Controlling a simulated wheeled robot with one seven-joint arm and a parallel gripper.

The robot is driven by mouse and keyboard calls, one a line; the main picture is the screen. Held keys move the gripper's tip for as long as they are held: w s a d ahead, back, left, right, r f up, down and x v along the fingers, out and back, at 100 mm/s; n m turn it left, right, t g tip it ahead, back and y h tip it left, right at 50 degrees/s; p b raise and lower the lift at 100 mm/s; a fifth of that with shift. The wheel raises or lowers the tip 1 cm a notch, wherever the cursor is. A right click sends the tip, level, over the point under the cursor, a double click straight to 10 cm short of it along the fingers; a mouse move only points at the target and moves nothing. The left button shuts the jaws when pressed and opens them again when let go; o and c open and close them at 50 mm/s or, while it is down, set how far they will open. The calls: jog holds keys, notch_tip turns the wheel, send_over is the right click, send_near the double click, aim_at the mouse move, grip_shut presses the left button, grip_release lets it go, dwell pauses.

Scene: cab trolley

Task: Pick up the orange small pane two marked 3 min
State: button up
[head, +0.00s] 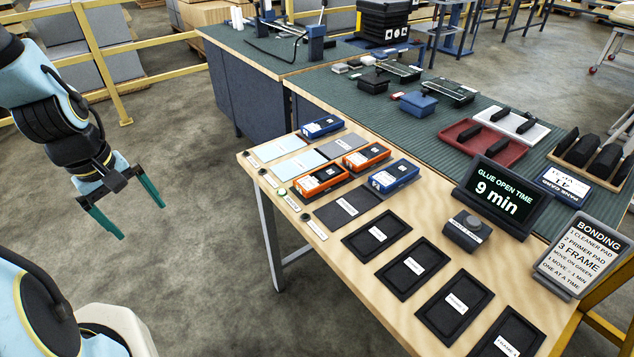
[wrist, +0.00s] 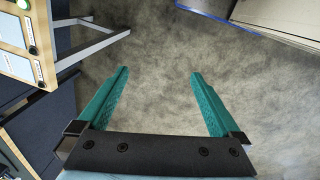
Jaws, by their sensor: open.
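Two orange panes with black tops and small white labels lie near the left end of the wooden bench top: one farther back (head: 367,157) and one nearer (head: 320,181). Their label text is too small to read, so I cannot tell which is marked 3 min. My gripper (head: 138,218) is open and empty, in the air to the left of the bench and well apart from the panes. In the wrist view its green fingers (wrist: 158,73) are spread over bare floor, and no pane shows there.
Two blue panes (head: 322,126) (head: 394,176) lie near the orange ones. Black frames (head: 377,235) line the bench front. A "9 min" display (head: 500,195), a grey button box (head: 464,231) and a bonding sign (head: 580,252) stand to the right. Open floor lies left of the bench.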

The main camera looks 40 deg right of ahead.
jog(key=s+d+f+n+g+h+b, duration=0.1)
jog(key=s+d+f+n+h+b, duration=0.15)
jog(key=d+f, duration=0.6)
jog(key=n+h+b, duration=0.4)
jog(key=n+h, duration=0.5)
jog(key=n, duration=0.4)
send_near(320, 176)
jog(key=shift+a+f, duration=0.15)
jog(key=shift+a, duration=0.05)
jog(key=shift+w+d+h, duration=0.1)
jog(key=shift+d+h, duration=0.15)
jog(key=shift+d, duration=0.05)
jog(key=x, duration=0.4)
jog(key=shift+d+f, duration=0.15)
jog(key=shift+d, duration=0.2)
jog(key=p+x, duration=0.1)
jog(key=x, duration=0.1)
jog(key=p+x, duration=0.1)
jog(key=x, duration=0.1)
jog(key=shift+s+d+f, duration=0.15)
jog(key=shift+s+d, duration=0.1)
jog(key=shift+d, duration=0.1)
jog(key=shift+d+f, duration=0.2)
jog(key=shift+d, duration=0.05)
